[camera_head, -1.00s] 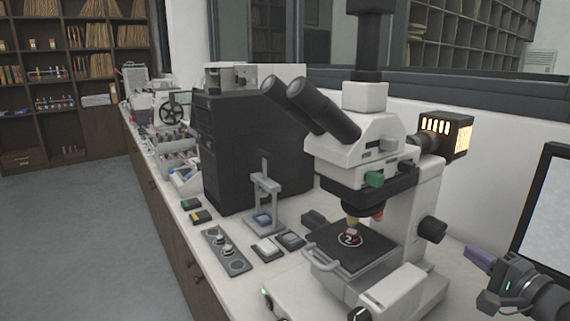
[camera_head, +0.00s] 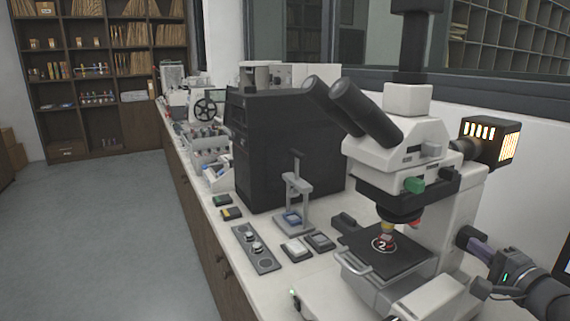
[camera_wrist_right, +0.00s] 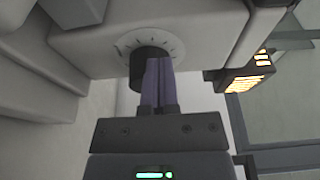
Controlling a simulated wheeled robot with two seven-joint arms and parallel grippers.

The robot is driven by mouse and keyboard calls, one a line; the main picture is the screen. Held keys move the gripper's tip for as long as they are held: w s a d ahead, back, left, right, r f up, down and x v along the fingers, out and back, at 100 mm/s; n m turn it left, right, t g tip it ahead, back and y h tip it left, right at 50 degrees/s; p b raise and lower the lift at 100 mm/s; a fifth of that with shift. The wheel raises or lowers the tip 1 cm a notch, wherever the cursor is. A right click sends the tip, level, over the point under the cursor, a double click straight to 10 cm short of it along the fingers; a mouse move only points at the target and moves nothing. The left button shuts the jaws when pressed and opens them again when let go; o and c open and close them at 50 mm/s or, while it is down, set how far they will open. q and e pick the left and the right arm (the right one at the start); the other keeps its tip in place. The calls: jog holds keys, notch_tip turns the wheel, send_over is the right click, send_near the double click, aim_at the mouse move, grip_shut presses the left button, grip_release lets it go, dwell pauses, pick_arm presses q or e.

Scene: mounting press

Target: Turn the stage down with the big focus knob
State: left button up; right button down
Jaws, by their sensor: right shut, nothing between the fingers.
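The microscope (camera_head: 405,150) stands on the bench at the right, its black stage (camera_head: 413,257) under the objectives. A sample marked 2 (camera_head: 384,244) sits on the stage. The big black focus knob (camera_head: 464,235) is on the side of the white body. It shows in the right wrist view (camera_wrist_right: 148,66) with a pale marked dial ring behind it. My right gripper (camera_head: 473,243) has purple fingers, shut with nothing between them. In the right wrist view its fingertips (camera_wrist_right: 158,64) overlap the knob's right part; I cannot tell whether they touch. My left gripper is not in view.
The lamp housing (camera_head: 491,140) glows behind the microscope. A black box (camera_head: 285,150), a small grey stand (camera_head: 297,205) and a panel with knobs (camera_head: 257,248) stand to the left on the bench. A monitor edge shows at the far right. The floor at left is clear.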

jog(key=shift+d, duration=0.2)
dwell(0.4)
jog(key=shift+a+f+p, duration=0.1)
jog(key=shift+f+p, duration=0.3)
jog(key=shift+f, duration=1.15)
